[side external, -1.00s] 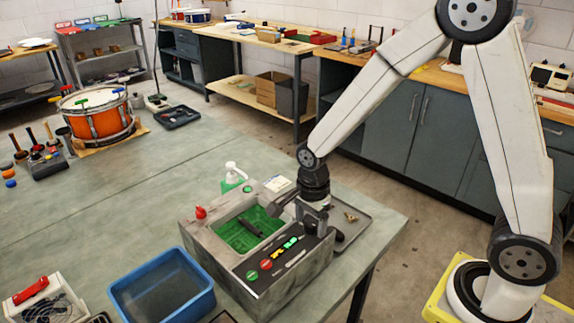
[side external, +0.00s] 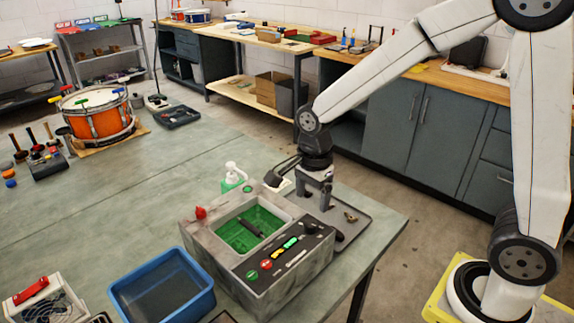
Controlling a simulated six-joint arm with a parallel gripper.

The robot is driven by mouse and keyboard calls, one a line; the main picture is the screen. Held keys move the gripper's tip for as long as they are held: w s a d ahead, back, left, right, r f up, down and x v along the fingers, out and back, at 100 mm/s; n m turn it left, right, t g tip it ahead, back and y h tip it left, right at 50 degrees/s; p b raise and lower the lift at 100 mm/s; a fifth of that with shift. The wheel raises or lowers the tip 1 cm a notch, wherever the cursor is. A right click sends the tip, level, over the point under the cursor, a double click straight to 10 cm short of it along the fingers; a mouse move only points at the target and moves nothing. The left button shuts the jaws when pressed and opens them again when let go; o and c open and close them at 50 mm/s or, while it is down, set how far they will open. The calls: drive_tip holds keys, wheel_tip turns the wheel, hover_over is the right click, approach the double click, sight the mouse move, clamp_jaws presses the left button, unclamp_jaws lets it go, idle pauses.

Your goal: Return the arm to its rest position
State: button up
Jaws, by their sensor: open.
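My gripper (side external: 315,204) points down above the dark tray at the back right of the grey machine box (side external: 262,288). Its two fingers are apart and nothing shows between them. The box has a green-lined opening (side external: 240,232) with a dark bar in it, and a dark panel with red, green and yellow controls (side external: 283,254) on its front edge. My gripper is a little behind and above the panel, apart from it.
The dark tray (side external: 362,232) holds a small brass-coloured part (side external: 350,217). Cabinets (side external: 420,130) line the wall behind my arm.

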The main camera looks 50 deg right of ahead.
drive_tip(key=shift+r, duration=0.25)
idle(0.3)
drive_tip(key=s+n, duration=0.1)
drive_tip(key=n, duration=0.2)
drive_tip(key=s+d+f+n+t, duration=0.1)
drive_tip(key=n, duration=0.2)
drive_tip(key=s+n, duration=0.1)
drive_tip(key=n, duration=0.2)
drive_tip(key=shift+s+d+f, duration=0.25)
drive_tip(key=shift+s+f, duration=0.1)
drive_tip(key=s+n, duration=0.1)
drive_tip(key=n, duration=0.2)
drive_tip(key=s+f+n+t, duration=0.1)
drive_tip(key=n, duration=0.2)
drive_tip(key=s+d+n, duration=0.1)
drive_tip(key=s+n, duration=0.1)
drive_tip(key=n, duration=0.1)
drive_tip(key=shift+d+f+t, duration=0.1)
drive_tip(key=shift+f+t, duration=0.2)
